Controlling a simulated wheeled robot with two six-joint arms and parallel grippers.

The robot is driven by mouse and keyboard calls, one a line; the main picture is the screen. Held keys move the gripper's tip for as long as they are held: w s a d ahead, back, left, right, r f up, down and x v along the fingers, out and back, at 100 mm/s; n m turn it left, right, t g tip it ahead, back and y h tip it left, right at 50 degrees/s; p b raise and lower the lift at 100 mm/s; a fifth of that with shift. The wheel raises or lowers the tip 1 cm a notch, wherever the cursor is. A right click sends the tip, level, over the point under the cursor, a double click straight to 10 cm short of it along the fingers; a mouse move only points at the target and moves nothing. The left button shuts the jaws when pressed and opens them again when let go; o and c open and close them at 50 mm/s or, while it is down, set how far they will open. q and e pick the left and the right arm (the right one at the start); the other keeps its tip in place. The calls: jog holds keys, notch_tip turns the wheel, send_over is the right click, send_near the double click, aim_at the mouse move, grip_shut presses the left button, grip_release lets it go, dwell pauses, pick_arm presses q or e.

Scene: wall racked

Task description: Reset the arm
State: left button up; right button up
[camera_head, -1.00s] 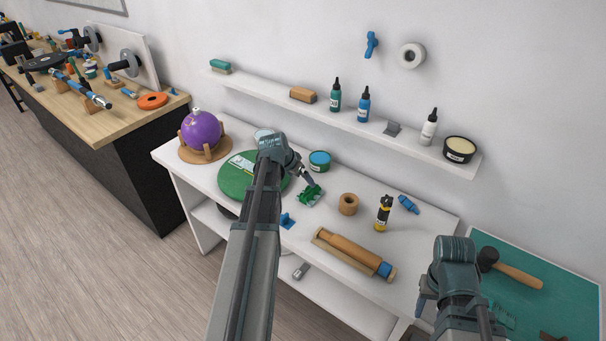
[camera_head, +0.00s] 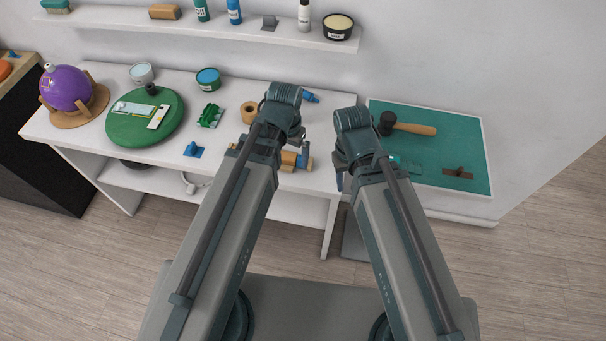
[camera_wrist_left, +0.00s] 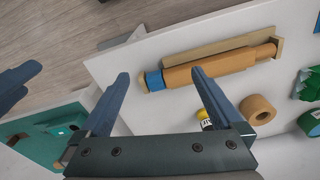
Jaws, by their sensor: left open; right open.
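My left gripper (camera_wrist_left: 160,100) is open and empty in the left wrist view, its two fingers apart above the white table. In the head view my left arm (camera_head: 280,110) reaches in front of the table, and its fingers are mostly hidden behind the wrist. My right gripper (camera_head: 342,180) is beside it to the right, near the table's right end, holding nothing that I can see. A wooden rolling pin on a holder (camera_wrist_left: 215,65) lies beyond the left fingers in the wrist view; in the head view the left arm covers most of it.
The white table (camera_head: 110,85) holds a purple ball (camera_head: 66,88), a green disc (camera_head: 135,130), a green piece (camera_head: 211,115) and a tape roll (camera_head: 249,112). A shelf (camera_head: 210,28) runs above. A mallet (camera_head: 410,128) lies on a teal mat (camera_head: 440,160) at right.

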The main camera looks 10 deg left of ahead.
pick_arm(q)
jog(key=s+d+y, duration=0.1)
jog(key=s+d, duration=0.3)
jog(key=s, duration=0.2)
jog(key=shift+s+d+f+g, duration=0.2)
jog(key=shift+s+d+g, duration=0.1)
jog(key=shift+d+g, duration=0.1)
jog(key=shift+a, duration=0.15)
dwell(1.5)
